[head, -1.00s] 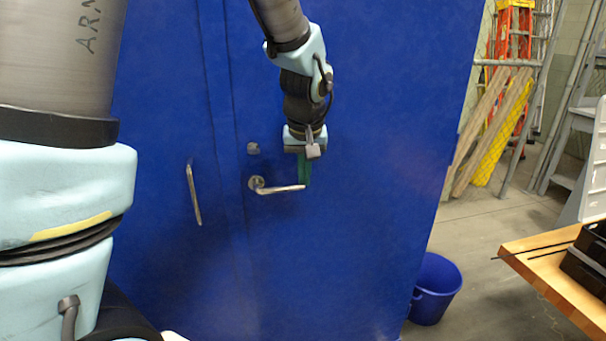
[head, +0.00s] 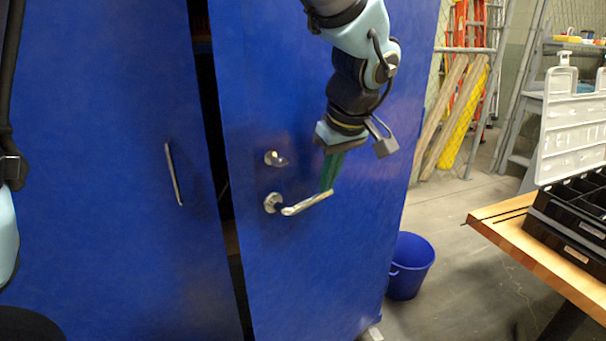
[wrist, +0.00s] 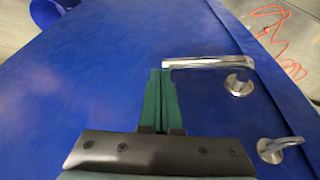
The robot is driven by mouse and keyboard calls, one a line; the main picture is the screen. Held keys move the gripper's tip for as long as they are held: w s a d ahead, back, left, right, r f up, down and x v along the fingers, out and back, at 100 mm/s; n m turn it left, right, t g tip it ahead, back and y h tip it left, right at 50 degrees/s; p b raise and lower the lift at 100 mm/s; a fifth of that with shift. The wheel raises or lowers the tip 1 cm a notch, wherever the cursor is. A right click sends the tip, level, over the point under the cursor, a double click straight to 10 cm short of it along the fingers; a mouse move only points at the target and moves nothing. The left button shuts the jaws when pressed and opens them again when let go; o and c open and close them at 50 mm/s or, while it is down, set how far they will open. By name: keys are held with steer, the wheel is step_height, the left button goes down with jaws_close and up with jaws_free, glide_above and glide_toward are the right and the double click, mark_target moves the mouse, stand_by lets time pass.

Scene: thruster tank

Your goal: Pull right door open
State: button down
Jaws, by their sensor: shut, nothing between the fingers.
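The blue right door (head: 290,110) stands ajar in the head view, with a dark gap along its left edge. Its silver lever handle (head: 308,203) points right from a round mount, below a small lock knob (head: 276,159). My gripper (head: 327,188) has its green fingers closed together at the free end of the lever. In the wrist view the fingers (wrist: 161,72) meet the lever's tip (wrist: 195,63), which lies just beyond and to the right of them. Nothing shows between the fingers. The blue left door (head: 100,130) has a vertical bar handle (head: 173,173).
A blue bucket (head: 410,266) stands on the floor right of the door. A wooden table (head: 500,222) with a black organizer (head: 575,215) is at the right. Ladders and boards (head: 455,110) lean at the back. Grey floor lies between door and table.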

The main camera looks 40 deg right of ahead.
steer(key=s, duration=0.1)
steer(key=s+d, duration=0.1)
steer(key=s, duration=0.3)
steer(key=shift+s+d, duration=0.25)
